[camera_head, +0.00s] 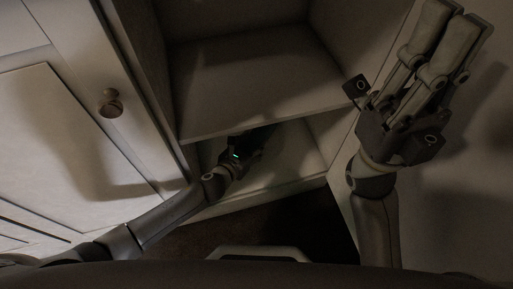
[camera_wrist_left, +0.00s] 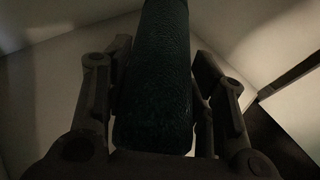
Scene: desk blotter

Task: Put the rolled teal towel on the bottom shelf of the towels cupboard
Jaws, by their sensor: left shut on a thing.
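The rolled teal towel (camera_wrist_left: 155,75) is a dark cylinder between the fingers of my left gripper (camera_wrist_left: 155,95) in the left wrist view. Its far end runs out of the top of that picture. In the head view my left gripper (camera_head: 247,148) is inside the lower opening of the cupboard, above the bottom shelf (camera_head: 290,170). The towel is too dark there to make out clearly. I cannot tell whether it touches the shelf. My right gripper (camera_head: 452,42) is raised at the upper right, fingers close together in the picture, with nothing visible in it.
A middle shelf (camera_head: 255,90) lies just above my left gripper and looks empty. A white door (camera_head: 75,130) with a round knob (camera_head: 110,103) stands at the left. The cupboard's right side wall is close to my right arm. The floor below is dark.

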